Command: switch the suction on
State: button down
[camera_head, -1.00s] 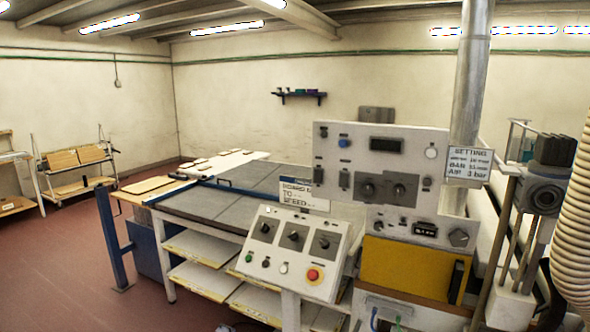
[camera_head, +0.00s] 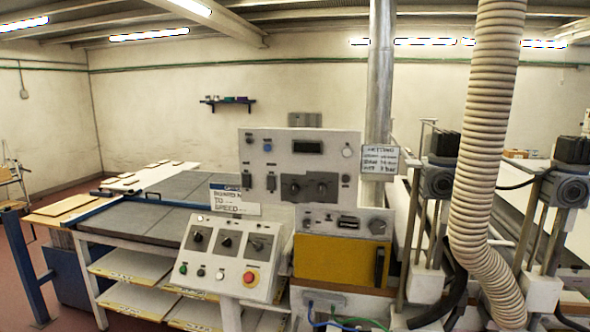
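A sloped control box (camera_head: 212,268) stands in front of the work table in the head view. Below that panel a smaller face (camera_head: 315,227) has a small readout and a grey knob. I cannot tell which control is for suction; the labels are too small. My gripper is not in view.
A yellow cabinet front (camera_head: 345,261) sits under the panel. A ribbed hose (camera_head: 480,130) hangs at the right, beside machine posts and motors. A grey-topped table (camera_head: 170,202) with boards lies to the left. Red floor (camera_head: 22,278) shows at the left edge.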

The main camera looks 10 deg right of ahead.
aim_at(271, 179)
jog(key=i+j+z, duration=0.25)
jog(key=j, duration=0.35)
jog(key=i+j+z, duration=0.3)
jog(key=j, duration=0.4)
jog(key=i+j+z, duration=0.1)
jog(key=j, duration=0.25)
jog(key=i+j+z, duration=0.15)
jog(key=j, duration=0.2)
